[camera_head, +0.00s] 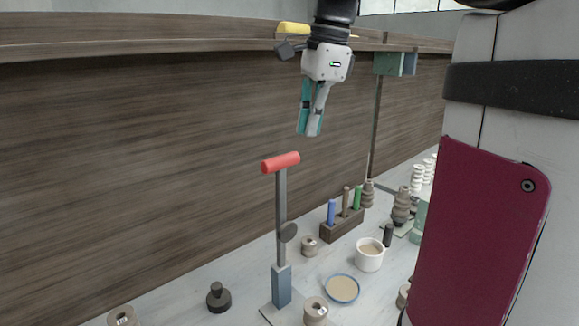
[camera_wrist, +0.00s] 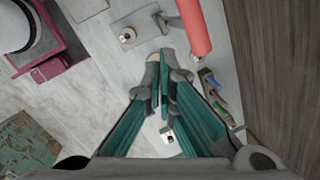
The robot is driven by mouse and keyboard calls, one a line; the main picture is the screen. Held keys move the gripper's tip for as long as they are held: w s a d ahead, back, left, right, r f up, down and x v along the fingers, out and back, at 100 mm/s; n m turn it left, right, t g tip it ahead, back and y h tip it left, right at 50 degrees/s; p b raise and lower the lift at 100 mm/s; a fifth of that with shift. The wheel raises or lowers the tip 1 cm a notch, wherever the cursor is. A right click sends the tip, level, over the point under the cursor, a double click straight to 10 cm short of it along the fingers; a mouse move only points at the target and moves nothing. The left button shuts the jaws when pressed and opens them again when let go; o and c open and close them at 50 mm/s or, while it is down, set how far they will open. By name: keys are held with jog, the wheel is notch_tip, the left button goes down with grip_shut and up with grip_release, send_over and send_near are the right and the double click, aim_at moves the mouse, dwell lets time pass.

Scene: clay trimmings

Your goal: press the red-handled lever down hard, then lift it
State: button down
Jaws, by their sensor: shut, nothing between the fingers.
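The lever's red handle (camera_head: 281,162) tops an upright grey bar (camera_head: 281,205) that rises from a blue-grey post (camera_head: 281,287) on the table. In the wrist view the red handle (camera_wrist: 192,25) shows at the top, right of the fingertips. My gripper (camera_head: 310,134) is shut and empty, its teal fingers pointing down. It hangs above the handle and a little to its right in the head view, apart from it. In the wrist view my gripper's fingertips (camera_wrist: 161,58) are together, and the fingers hide part of the table.
A wooden block (camera_head: 342,225) with coloured tools stands behind and right of the lever. A white cup (camera_head: 369,254), a blue-rimmed dish (camera_head: 342,289), a dark knob-topped weight (camera_head: 218,297) and several spools surround it. A brown wooden wall (camera_head: 130,150) runs behind.

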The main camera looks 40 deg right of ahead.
aim_at(282, 157)
jog(key=s+a+f+m+t, duration=0.1)
jog(key=s+m+t, duration=0.35)
jog(key=m, duration=0.85)
jog(key=w+f+g, duration=0.1)
jog(key=w+f, duration=0.6)
jog(key=f, duration=0.1)
jog(key=shift+a+h, duration=0.15)
jog(key=shift+h, duration=0.15)
jog(key=w, duration=0.4)
jog(key=shift+r+b, duration=0.15)
jog(key=shift+b, duration=0.15)
jog(key=shift+a+r, duration=0.1)
jog(key=shift+r, duration=0.05)
jog(key=shift+w, duration=0.1)
